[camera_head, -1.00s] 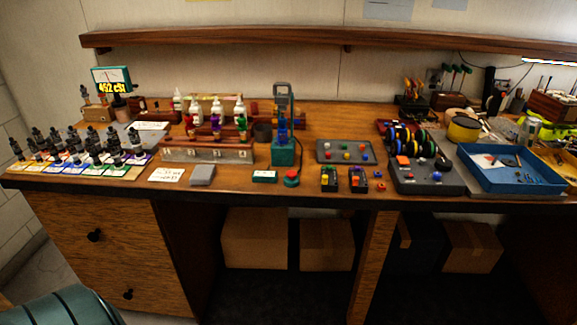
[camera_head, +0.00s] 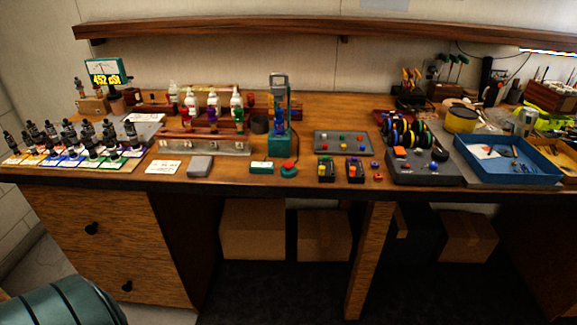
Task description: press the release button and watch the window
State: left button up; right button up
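A red round button (camera_head: 289,164) on a small teal base stands near the front edge of the bench, at its middle. Just behind it is a teal upright stand (camera_head: 279,140) with a grey top and a tall narrow window-like section (camera_head: 280,112) showing blue inside. A small teal box with a pale label (camera_head: 262,167) lies left of the button. A meter with a yellow readout (camera_head: 106,73), seeming to read 452 cSt, stands at the back left. Neither of my grippers is in view, and nothing touches the button.
Dark-capped bottles (camera_head: 75,143) crowd the left end. Right are a grey tray (camera_head: 341,134), two small black holders, and a blue tray (camera_head: 510,176). A shelf (camera_head: 330,31) overhangs the back.

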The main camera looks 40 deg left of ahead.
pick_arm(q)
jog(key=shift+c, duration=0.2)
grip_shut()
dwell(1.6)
